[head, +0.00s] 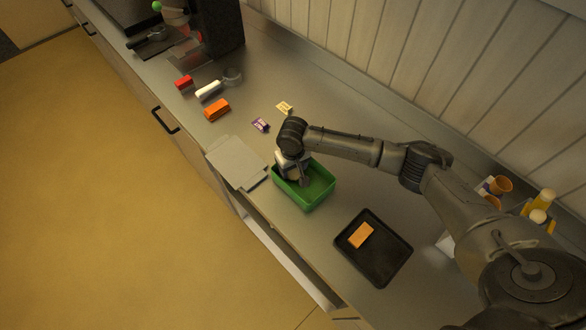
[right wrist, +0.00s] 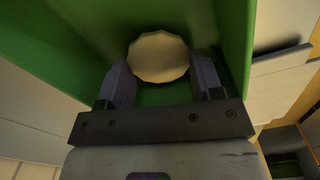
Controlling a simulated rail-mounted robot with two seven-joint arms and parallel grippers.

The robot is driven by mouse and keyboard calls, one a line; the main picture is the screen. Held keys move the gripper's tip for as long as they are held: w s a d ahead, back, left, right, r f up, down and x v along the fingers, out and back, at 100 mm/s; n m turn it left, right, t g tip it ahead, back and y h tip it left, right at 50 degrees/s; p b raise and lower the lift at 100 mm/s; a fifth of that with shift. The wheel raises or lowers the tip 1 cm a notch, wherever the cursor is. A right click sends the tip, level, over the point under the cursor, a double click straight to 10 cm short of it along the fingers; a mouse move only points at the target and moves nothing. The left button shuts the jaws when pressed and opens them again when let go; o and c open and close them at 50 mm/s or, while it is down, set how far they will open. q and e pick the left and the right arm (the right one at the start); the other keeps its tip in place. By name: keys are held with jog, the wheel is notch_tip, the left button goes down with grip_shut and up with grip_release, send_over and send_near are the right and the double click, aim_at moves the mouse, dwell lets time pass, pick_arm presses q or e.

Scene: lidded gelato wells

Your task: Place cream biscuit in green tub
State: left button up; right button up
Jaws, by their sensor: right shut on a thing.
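The green tub (head: 322,192) stands on the counter near its front edge, open at the top. My right gripper (head: 299,183) reaches down over the left part of the tub in the head view. In the right wrist view, a round cream biscuit (right wrist: 158,56) sits between the two fingertips of my right gripper (right wrist: 163,72), which is shut on it. Green tub walls (right wrist: 70,40) surround the biscuit there. I cannot tell whether the biscuit touches the tub floor. In the head view the biscuit is hidden. My left gripper is not in view.
A black tray (head: 378,265) with an orange block (head: 361,235) lies right of the tub. A flat grey lid (head: 236,162) lies left of it. Small packets (head: 260,125) and an orange box (head: 217,109) lie farther back. Cups and bottles (head: 540,203) stand at the right.

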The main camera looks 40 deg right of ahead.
jog(key=shift+f, duration=0.45)
jog(key=o, duration=0.6)
jog(key=shift+f, duration=0.15)
notch_tip(320, 180, up, 12)
jog(key=shift+r+p, duration=0.15)
jog(key=shift+p, duration=0.5)
